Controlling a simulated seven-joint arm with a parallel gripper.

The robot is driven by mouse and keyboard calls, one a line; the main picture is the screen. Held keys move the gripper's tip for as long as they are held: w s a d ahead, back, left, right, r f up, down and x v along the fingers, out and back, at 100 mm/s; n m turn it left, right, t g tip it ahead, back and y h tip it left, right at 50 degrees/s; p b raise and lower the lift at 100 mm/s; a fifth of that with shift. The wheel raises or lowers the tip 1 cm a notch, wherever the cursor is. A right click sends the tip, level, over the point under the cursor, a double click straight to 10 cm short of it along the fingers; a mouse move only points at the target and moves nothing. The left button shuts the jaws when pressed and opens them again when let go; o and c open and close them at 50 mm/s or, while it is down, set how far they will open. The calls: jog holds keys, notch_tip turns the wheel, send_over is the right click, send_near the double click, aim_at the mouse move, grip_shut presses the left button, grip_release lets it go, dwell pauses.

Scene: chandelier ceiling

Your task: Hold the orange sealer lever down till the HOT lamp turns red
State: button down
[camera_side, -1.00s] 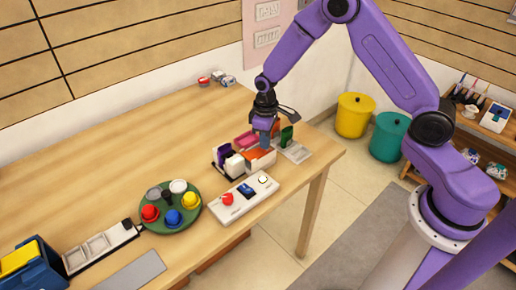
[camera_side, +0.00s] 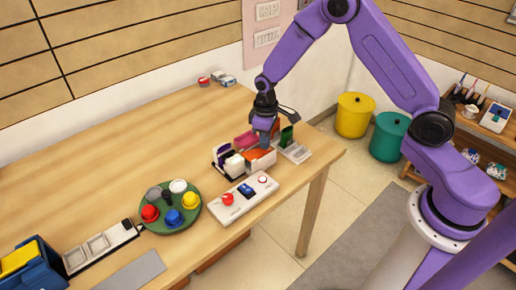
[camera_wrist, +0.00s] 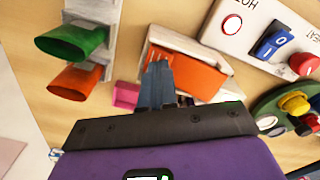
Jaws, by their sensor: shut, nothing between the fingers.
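The orange sealer lever (camera_side: 257,155) lies on the white sealer near the table's right end. In the wrist view the lever (camera_wrist: 195,79) is beside and under my fingertips. My gripper (camera_side: 264,143) is shut and empty, pointing down at the lever. Its closed fingers (camera_wrist: 158,75) overlap the lever's left part; they seem to press on it, but contact is not clear. The HOT lamp (camera_side: 262,180) on the white control box has a red rim and a pale, bright centre. The lamp (camera_wrist: 232,24) looks the same in the wrist view.
The control box also carries a blue rocker switch (camera_wrist: 273,42) and a red knob (camera_wrist: 304,64). Green (camera_wrist: 75,42) and orange (camera_wrist: 72,82) oval-ended pieces stand close to my gripper. A green tray (camera_side: 163,228) of coloured knobs sits further left. The back table is mostly clear.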

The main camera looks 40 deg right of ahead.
notch_tip(320, 180, up, 8)
jog(key=shift+d+r, duration=0.25)
jog(key=shift+d, duration=0.05)
dwell(1.2)
jog(key=s+a+r+n, duration=0.2)
jog(key=s+a+r, duration=0.15)
jog(key=s, duration=0.45)
jog(key=s+a+r+n, duration=0.15)
jog(key=s+r, duration=0.25)
jog(key=s, duration=0.5)
jog(key=s+d+r+n, duration=0.1)
jog(key=s+d, duration=0.1)
jog(key=s, duration=0.6)
jog(key=s+d+r+n, duration=0.1)
jog(key=s+d+n, duration=0.1)
jog(key=s, duration=0.6)
jog(key=shift+d, duration=0.35)
jog(key=shift+r, duration=0.1)
